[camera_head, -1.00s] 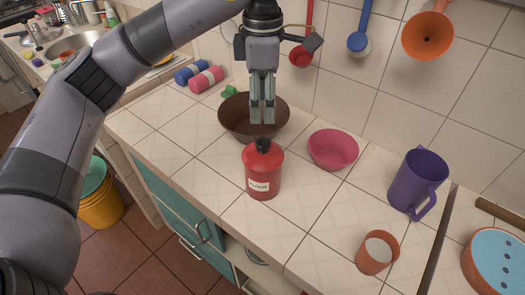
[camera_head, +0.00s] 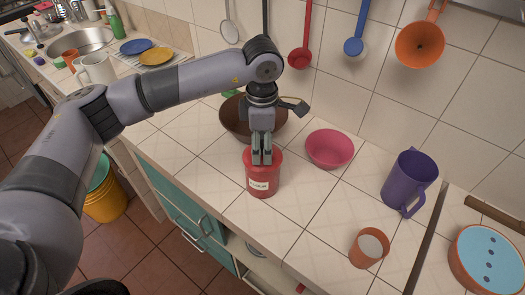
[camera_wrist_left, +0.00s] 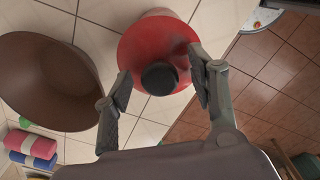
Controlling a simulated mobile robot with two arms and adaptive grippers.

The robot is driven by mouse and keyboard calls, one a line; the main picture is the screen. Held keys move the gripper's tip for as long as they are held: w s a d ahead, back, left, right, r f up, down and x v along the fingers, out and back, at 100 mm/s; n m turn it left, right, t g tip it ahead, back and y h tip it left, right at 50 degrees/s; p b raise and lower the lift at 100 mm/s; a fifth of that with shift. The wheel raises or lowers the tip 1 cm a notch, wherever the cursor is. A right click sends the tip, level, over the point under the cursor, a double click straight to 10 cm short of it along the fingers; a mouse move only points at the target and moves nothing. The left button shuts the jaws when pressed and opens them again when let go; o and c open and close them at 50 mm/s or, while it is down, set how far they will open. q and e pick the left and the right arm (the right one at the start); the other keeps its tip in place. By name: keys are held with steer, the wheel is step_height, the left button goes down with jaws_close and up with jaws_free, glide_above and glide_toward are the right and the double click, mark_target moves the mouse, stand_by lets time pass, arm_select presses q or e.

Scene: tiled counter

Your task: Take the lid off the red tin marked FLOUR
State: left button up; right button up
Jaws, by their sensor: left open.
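The red tin marked FLOUR (camera_head: 262,184) stands upright on the tiled counter with its lid on. In the left wrist view, the red lid (camera_wrist_left: 140,48) and its black knob (camera_wrist_left: 159,79) show from above. My left gripper (camera_head: 261,160) points down at the lid in the head view, and its fingers hide the knob there. In the left wrist view, its open fingers (camera_wrist_left: 159,62) stand on either side of the knob, with a gap visible on both sides. My right gripper is not in view.
A brown bowl (camera_head: 233,124) is close behind the tin. A pink bowl (camera_head: 330,149), a purple pitcher (camera_head: 408,180) and an orange cup (camera_head: 369,248) stand to the right. Ladles hang on the wall behind. The counter's front edge is near the tin.

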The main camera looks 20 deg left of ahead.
arm_select(q)
steer(key=shift+c, duration=0.4)
steer(key=c, duration=1.1)
steer(key=shift+r, duration=0.15)
